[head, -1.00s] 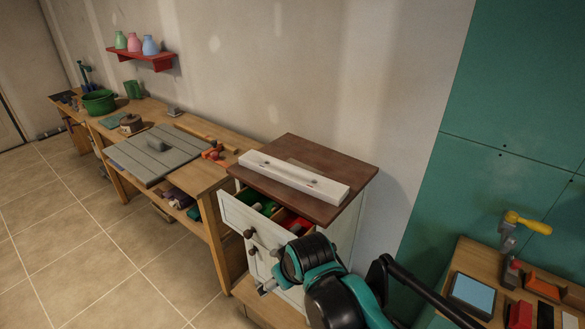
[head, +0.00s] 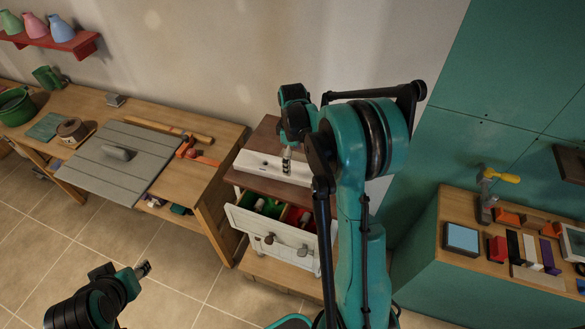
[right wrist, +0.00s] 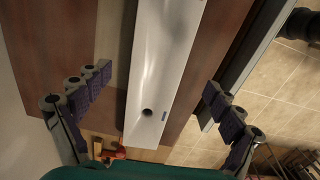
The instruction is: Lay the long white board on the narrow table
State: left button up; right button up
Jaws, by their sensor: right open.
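The long white board (head: 252,162) lies flat on the brown top (head: 268,133) of a white drawer cabinet. My right gripper (head: 287,160) is above the board, with part of my right arm hiding the board's right end. In the right wrist view the board (right wrist: 165,60) runs between the open, spread fingers of my right gripper (right wrist: 158,82), which do not visibly touch it; a dark round hole shows near its end. My left gripper (head: 143,268) is low at the left over the floor; whether its fingers are open is too small to tell.
A long wooden table (head: 215,145) along the wall carries a grey slatted panel (head: 115,160), an orange-handled tool and a green tub (head: 15,106). The cabinet's top drawer (head: 262,228) is open. A bench (head: 440,272) with tools stands right. Tiled floor is clear in front.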

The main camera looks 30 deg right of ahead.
aim_at(293, 169)
notch_tip(293, 169, down, 6)
jog(key=shift+w+d+r, duration=0.1)
jog(key=shift+r, duration=0.15)
jog(key=c, duration=1.9)
jog(key=shift+o, duration=0.2)
jog(key=shift+r, duration=0.1)
jog(key=shift+r, duration=0.1)
